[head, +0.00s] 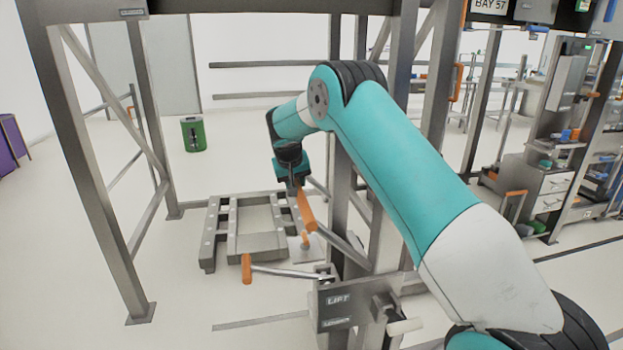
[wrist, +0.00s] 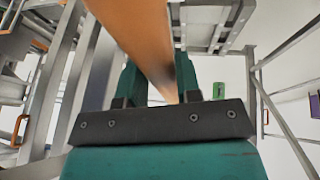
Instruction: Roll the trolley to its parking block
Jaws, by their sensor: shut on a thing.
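A low grey frame with rails and cross-bars, which looks like the trolley (head: 209,232), sits on the floor inside the steel rack in the head view. Part of a similar grey frame (wrist: 222,14) shows at the top of the wrist view. My gripper (head: 298,186) points down beside the frame's right side and is shut on an orange handle (head: 306,212). In the wrist view the orange handle (wrist: 140,28) runs between the fingers of my gripper (wrist: 158,82). What the held handle joins is partly hidden. I cannot make out a parking block for certain.
A grey box marked LIFT (head: 338,308) stands in front, with a lever ending in another orange grip (head: 246,267). Rack posts (head: 95,170) stand left and right. Floor is clear at the left.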

